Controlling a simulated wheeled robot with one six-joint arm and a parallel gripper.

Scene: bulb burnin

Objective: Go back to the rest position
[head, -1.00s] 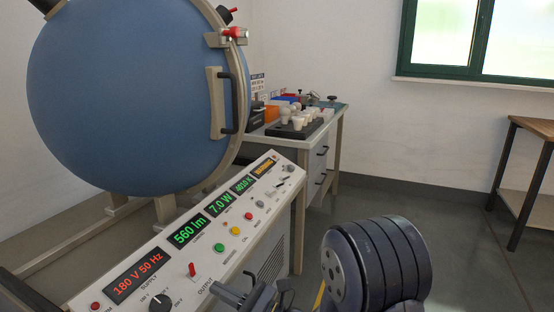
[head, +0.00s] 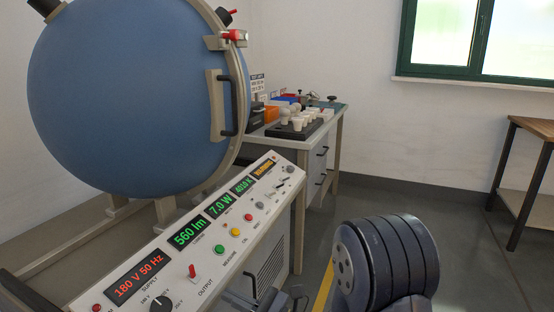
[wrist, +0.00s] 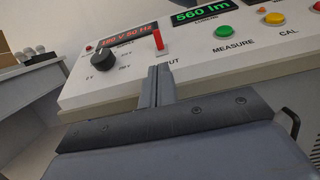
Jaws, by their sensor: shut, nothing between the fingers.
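My gripper (wrist: 158,72) is shut and empty in the wrist view, its two fingers together in front of the control panel (wrist: 265,48). The fingertips are just below the red output switch (wrist: 158,40) in that picture; I cannot tell any contact. In the head view, part of my gripper shows at the bottom edge, beside the panel's lower front. The red switch (head: 192,271) also shows there, clear of the gripper. The panel displays are lit, with 180 V 50 Hz (head: 138,277) and 560 lm (head: 188,232) readable.
The large blue sphere (head: 125,95) with a black door handle stands behind the panel. A bench (head: 322,160) with white bulbs (head: 298,122) in a dark rack is at the back. A wooden table (head: 535,124) stands at the far right. The floor between them is open.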

